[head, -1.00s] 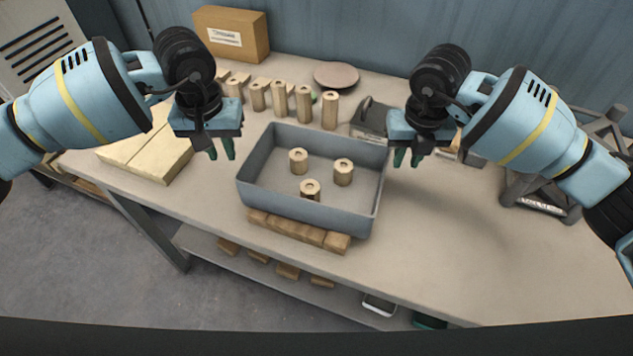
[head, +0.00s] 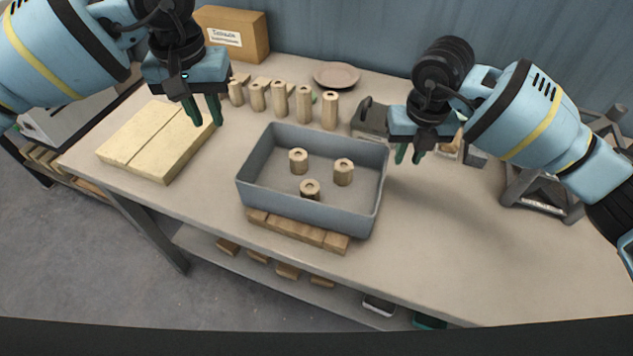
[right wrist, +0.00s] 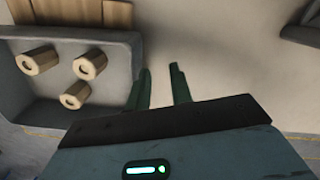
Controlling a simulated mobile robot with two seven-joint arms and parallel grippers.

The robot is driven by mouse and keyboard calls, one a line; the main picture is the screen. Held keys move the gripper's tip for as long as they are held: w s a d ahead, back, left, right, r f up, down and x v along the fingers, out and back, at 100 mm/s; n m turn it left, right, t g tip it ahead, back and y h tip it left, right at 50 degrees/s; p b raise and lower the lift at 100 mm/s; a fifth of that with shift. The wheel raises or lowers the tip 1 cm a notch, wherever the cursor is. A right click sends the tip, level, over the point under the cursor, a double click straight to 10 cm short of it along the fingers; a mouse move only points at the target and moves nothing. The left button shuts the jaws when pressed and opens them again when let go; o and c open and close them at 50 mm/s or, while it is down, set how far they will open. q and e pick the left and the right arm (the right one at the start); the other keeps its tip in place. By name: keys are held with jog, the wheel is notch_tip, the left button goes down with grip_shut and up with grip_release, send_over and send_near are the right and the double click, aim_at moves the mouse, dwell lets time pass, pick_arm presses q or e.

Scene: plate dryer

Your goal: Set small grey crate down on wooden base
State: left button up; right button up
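The small grey crate (head: 318,208) rests on the wooden base (head: 297,231), whose front edge shows below the crate. Three wooden pegs stand inside the crate. My left gripper (head: 205,110) is raised to the left of the crate, open and empty, with its fingers apart. My right gripper (head: 409,153) is just beyond the crate's right side, open and apart from it. The right wrist view shows its two green fingers (right wrist: 160,90) spread with nothing between, beside the crate (right wrist: 100,118) and the wooden base (right wrist: 75,12).
Several wooden pegs (head: 280,99) stand in a row behind the crate. A cardboard box (head: 235,35) and a round plate (head: 337,75) are at the back. Pale boards (head: 155,140) lie left. A dark stand (head: 545,190) is at right. The front right table (head: 460,250) is clear.

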notch_tip(320, 180, up, 11)
jog(key=shift+s, duration=0.45)
jog(key=shift+f, duration=0.15)
